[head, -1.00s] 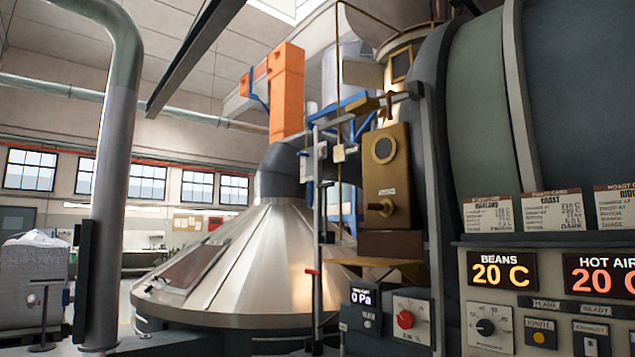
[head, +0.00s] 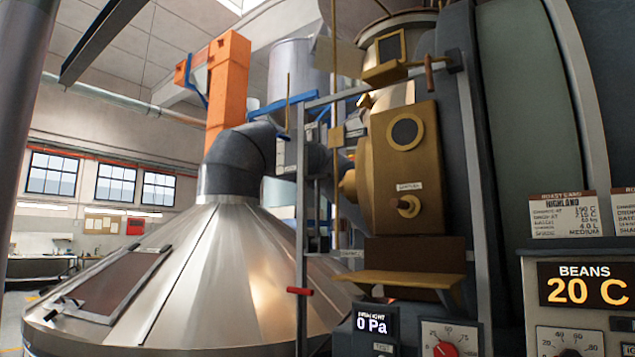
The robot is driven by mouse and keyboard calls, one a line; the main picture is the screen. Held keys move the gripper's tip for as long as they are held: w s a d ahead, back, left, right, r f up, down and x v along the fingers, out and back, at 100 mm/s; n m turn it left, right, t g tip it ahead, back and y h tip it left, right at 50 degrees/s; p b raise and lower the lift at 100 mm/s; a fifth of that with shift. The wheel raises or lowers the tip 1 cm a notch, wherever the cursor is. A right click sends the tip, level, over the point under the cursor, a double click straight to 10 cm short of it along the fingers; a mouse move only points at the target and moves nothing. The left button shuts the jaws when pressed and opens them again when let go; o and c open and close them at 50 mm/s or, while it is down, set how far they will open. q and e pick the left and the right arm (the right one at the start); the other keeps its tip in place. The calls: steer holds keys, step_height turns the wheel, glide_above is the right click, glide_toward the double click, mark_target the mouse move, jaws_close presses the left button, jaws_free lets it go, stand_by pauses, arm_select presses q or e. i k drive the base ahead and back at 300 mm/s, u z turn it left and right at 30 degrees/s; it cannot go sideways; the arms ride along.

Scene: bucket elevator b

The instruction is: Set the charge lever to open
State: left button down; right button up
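I cannot tell for certain which part is the charge lever, as no readable label names it. A short brown handle (head: 430,73) stands at the end of a bar at the upper right of the brass housing (head: 385,165). A red handle (head: 299,291) sits low on a grey upright post, left of the housing. A brass knob (head: 408,206) sticks out of the housing front below a small label and a round window. Neither of my grippers is in view.
The roaster's control panel (head: 572,250) is at the right, with a BEANS display reading 20 C. A small display (head: 371,325) reads 0 Pa. A wide metal cone (head: 215,265) fills the lower left. A brass ledge (head: 400,279) juts out below the housing.

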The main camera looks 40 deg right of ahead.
mark_target(316, 177)
steer(key=z, duration=0.55)
steer(key=i, duration=1.5)
steer(key=z, duration=1.2)
